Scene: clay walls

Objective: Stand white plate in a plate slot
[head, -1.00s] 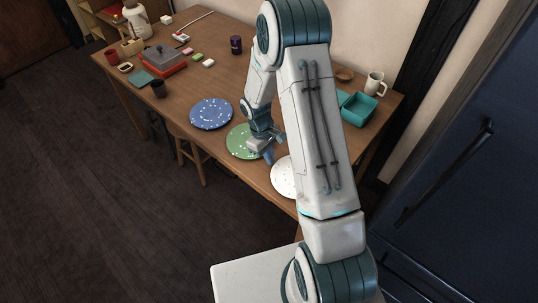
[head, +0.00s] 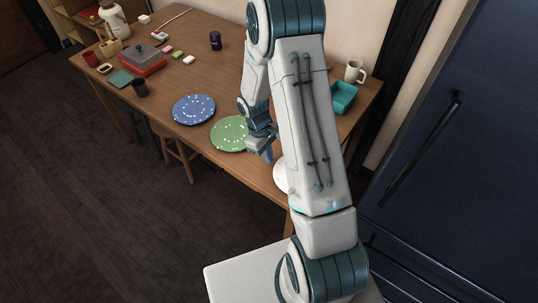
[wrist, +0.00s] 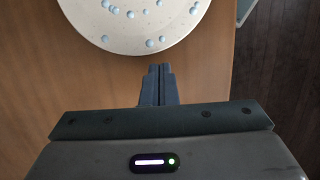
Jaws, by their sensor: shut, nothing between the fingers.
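The white plate (head: 280,176) lies flat on the table, mostly hidden behind my arm in the head view. In the wrist view the white plate (wrist: 140,22) shows pale blue dots and is cut off by the top edge. My gripper (wrist: 158,70) is shut and empty, its fingertips just short of the plate's near rim in that picture. In the head view my gripper (head: 267,156) is between the green plate and the white plate. I cannot make out a plate slot in either view.
A green plate (head: 229,134) and a blue plate (head: 194,110) lie left of the white plate. A teal bin (head: 343,97) and a cream mug (head: 354,71) stand at the right. A grey-lidded red box (head: 143,63) is farther left. A stool (head: 179,158) stands by the table's front edge.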

